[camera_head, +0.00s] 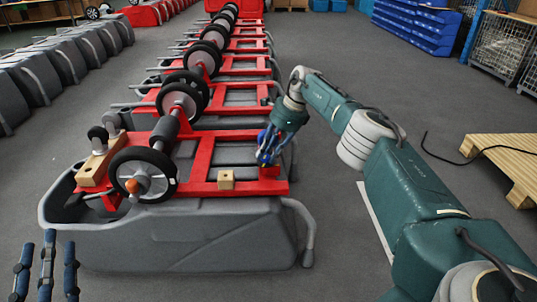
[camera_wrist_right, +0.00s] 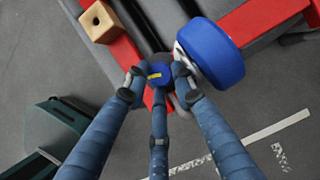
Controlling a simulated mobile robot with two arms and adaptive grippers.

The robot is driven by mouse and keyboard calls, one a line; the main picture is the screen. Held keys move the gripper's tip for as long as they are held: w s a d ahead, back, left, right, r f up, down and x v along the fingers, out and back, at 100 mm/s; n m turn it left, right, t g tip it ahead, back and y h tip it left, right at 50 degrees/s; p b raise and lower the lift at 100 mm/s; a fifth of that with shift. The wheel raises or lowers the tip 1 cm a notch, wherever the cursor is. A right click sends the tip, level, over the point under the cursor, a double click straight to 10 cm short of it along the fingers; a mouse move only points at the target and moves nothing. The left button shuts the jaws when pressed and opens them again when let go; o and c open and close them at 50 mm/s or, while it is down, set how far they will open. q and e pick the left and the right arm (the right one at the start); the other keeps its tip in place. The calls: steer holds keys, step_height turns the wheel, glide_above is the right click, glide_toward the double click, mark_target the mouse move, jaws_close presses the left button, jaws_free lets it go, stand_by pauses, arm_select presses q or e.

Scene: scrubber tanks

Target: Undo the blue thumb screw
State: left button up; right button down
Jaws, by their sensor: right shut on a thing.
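The blue thumb screw (camera_wrist_right: 160,72), a small dark blue knob with a yellow mark, sits between my right fingertips in the right wrist view. My right gripper (camera_wrist_right: 157,80) is shut on it, with fingers on both sides and a third finger below. In the head view my right gripper (camera_head: 268,156) is at the front right corner of the red frame (camera_head: 226,188), and its fingers hide the screw there. My left gripper (camera_head: 48,240) is at the lower left of the head view, fingers upright and spread apart, empty and away from the frame.
A larger blue wheel (camera_wrist_right: 222,54) is close to the right of my right fingers. A wooden block with a hole (camera_head: 226,180) stands on the frame. The frame rests on a grey tank (camera_head: 190,236) with a black wheel (camera_head: 128,170). A pallet (camera_head: 508,160) lies at right.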

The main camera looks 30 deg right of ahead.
steer(key=shift+s+d+f, duration=0.1)
steer(key=shift+d, duration=0.15)
steer(key=c, duration=1.5)
jaws_free()
steer(key=shift+o, duration=0.2)
steer(key=v, duration=0.8)
